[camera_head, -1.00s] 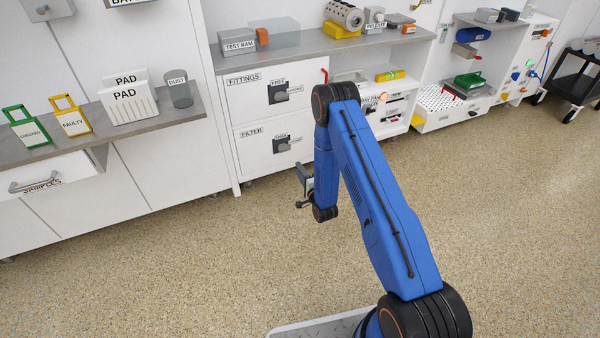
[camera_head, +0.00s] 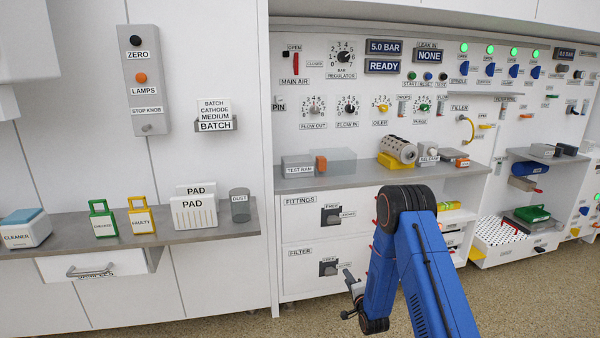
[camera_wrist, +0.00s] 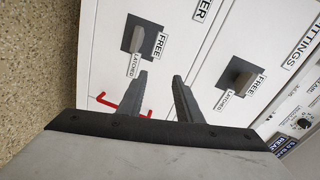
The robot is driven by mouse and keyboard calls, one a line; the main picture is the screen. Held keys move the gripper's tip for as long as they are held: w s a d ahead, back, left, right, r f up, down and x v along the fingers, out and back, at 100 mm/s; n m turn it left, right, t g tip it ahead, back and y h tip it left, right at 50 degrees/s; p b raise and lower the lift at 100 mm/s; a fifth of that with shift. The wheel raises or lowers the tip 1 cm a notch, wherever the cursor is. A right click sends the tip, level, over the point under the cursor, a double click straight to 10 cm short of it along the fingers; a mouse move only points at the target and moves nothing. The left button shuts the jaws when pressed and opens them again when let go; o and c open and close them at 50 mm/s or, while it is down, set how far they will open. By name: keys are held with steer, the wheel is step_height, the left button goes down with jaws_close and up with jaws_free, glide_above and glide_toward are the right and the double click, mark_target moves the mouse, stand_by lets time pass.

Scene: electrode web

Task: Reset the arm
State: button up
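My gripper (camera_head: 350,292) is at the end of my blue arm, in front of the white drawer cabinet. In the wrist view the two dark fingers of my gripper (camera_wrist: 160,92) stand apart with nothing between them. Beyond them are the FITTINGS drawer (camera_head: 297,222) and the FILTER drawer (camera_head: 300,272), both looking closed. Each has a dark latch marked FREE and LATCHED; they show in the wrist view as the FILTER latch (camera_wrist: 143,38) and the FITTINGS latch (camera_wrist: 238,73). The fingers look clear of both latches, though the exact gap cannot be told.
A shelf (camera_head: 180,236) at left holds a cleaner (camera_head: 26,230), a green CHECKED frame (camera_head: 103,220), a yellow FAULTY frame (camera_head: 141,217), a PAD holder (camera_head: 196,212) and a DUST cup (camera_head: 240,206). A SAMPLES drawer (camera_head: 110,268) juts out below. Bare floor (camera_head: 500,290) lies at right.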

steer(key=s+d+r+n+g+h, duration=0.1)
steer(key=s+r+n, duration=0.1)
steer(key=r, duration=0.7)
steer(key=s+d+r+n+g+h, duration=0.1)
steer(key=d+r+n+g, duration=0.1)
steer(key=r, duration=0.7)
steer(key=s+d+r+n+g, duration=0.2)
steer(key=s+d+r+n, duration=0.1)
steer(key=s+r, duration=1.05)
steer(key=s+d+r+n+g, duration=0.1)
steer(key=s+r+n+g, duration=0.2)
steer(key=s, duration=1.8)
steer(key=s+d+r+n+g+h, duration=0.1)
steer(key=s+r+n+g, duration=0.2)
steer(key=s, duration=1.9)
steer(key=shift+r+n, duration=0.3)
steer(key=shift+r, duration=0.2)
